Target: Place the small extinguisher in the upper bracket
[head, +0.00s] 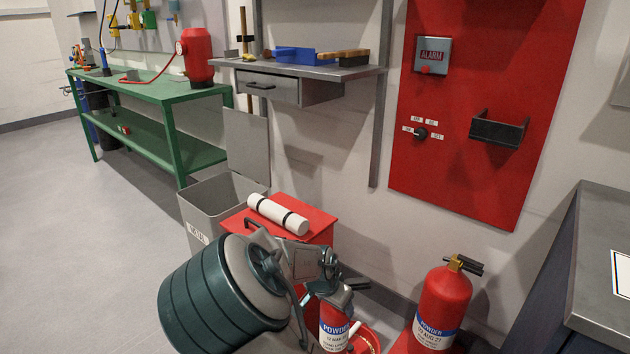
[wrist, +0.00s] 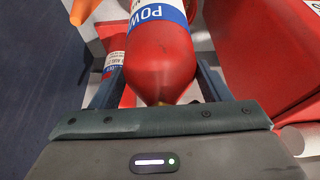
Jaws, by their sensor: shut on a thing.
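The small extinguisher, red with a white and blue POWDER label, shows partly at the bottom of the head view (head: 333,326), below my wrist. In the wrist view the small extinguisher (wrist: 160,62) lies between the two fingers, its rounded red end toward the palm. My gripper (wrist: 158,84) is shut on it; the exact contact is partly hidden. In the head view my arm hides most of the gripper and the extinguisher's top. The dark bracket (head: 498,131) on the red wall panel (head: 460,185) is empty, up and to the right of my arm.
A larger red extinguisher (head: 441,308) stands right of the held one. A red box (head: 318,222) with a white roll (head: 278,214) stands behind my arm. A grey shelf (head: 345,72) is left of the panel, and a dark cabinet (head: 590,265) is at the right.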

